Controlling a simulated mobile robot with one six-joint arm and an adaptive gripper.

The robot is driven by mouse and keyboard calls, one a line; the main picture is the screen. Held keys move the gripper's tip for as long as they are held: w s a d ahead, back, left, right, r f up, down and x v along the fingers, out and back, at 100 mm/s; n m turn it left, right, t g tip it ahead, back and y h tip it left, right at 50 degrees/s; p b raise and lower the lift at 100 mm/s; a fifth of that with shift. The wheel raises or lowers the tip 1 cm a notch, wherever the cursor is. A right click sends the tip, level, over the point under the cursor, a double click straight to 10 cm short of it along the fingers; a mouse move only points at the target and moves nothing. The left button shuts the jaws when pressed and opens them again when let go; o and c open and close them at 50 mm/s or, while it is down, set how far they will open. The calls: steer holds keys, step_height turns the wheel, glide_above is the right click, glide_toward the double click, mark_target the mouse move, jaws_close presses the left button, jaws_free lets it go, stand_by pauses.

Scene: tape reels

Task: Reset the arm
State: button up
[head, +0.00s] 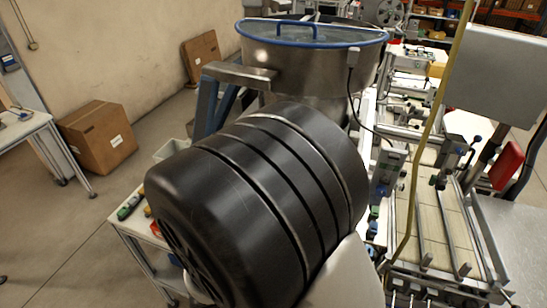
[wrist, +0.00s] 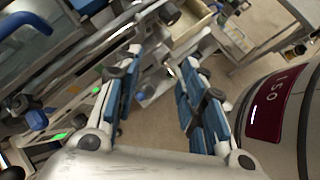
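My gripper (wrist: 160,60) shows in the wrist view. Its two fingers with blue pads stand apart, and nothing is between them. Floor and parts of a metal frame show through the gap. In the head view my gripper cannot be made out. A large dark shape close to the camera fills the middle of that view and hides what is behind it.
A steel bowl with a blue rim (head: 315,60) stands behind the dark shape. A machine with rails (head: 435,225) is on the right. A cardboard box (head: 98,137) sits on the floor at left, near a white table (head: 25,125). Open floor lies at left.

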steer(key=s+d+r+m+y+b, duration=0.3)
steer(key=s+d+r+m+b, duration=0.1)
steer(key=m, duration=0.6)
steer(key=s+d+r+m+y+b, duration=0.4)
steer(key=m+b, duration=0.3)
steer(key=m, duration=0.4)
steer(key=shift+s+d+r, duration=0.35)
steer(key=shift+s+d, duration=0.5)
steer(key=shift+s, duration=0.05)
